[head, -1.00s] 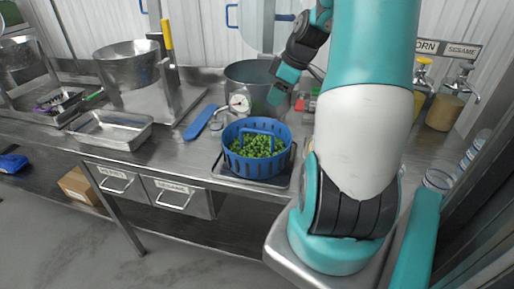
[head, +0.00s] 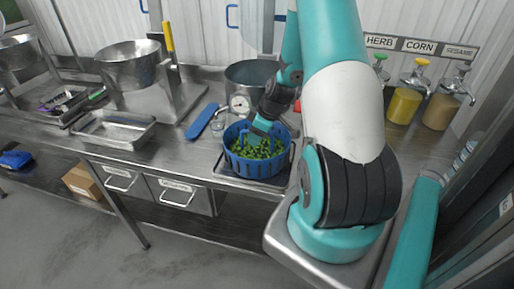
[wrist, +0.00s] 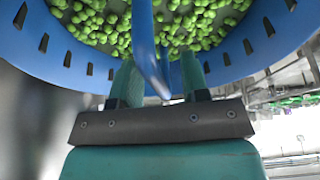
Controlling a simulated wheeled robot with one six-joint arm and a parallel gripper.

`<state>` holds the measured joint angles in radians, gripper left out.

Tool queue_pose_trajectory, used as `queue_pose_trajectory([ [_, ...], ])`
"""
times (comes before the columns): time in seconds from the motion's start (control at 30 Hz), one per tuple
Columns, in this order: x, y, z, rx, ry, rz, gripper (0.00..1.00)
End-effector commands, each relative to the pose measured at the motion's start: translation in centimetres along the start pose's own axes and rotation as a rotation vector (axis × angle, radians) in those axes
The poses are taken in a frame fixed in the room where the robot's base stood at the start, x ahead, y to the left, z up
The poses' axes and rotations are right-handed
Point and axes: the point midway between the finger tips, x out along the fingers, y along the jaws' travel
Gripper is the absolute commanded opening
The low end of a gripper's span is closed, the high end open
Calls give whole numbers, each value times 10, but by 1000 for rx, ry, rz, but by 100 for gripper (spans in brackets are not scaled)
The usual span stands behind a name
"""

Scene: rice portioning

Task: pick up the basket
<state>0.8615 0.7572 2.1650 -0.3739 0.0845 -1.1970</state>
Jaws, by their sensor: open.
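The blue slotted basket (head: 257,167) holds green peas and sits on a dark tray (head: 222,172) on the counter. It fills the upper part of the wrist view (wrist: 60,45). Its blue handle (wrist: 146,45) runs down the middle of the wrist view, between my gripper's two fingers. My gripper (head: 262,127) is at the basket's top, over the peas. In the wrist view my gripper (wrist: 158,75) is open, one finger on each side of the handle. I cannot tell whether either finger touches it. In the head view my gripper hides part of the handle.
A large steel pot (head: 245,78) with a gauge stands behind the basket. A blue paddle (head: 202,121) and a steel pan (head: 114,130) lie to the left. Pump bottles (head: 405,98) stand at the right back. Bare counter shows left of the basket.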

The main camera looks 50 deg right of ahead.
Motion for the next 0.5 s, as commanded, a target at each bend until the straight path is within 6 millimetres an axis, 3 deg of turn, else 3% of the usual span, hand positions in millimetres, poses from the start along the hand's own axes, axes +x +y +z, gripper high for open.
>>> queue_pose_trajectory([
  [0.17, 12, 0, 0, 0, -1, 0, 42],
  [0.5, 13, 0, 0, 0, 0, 0, 42],
])
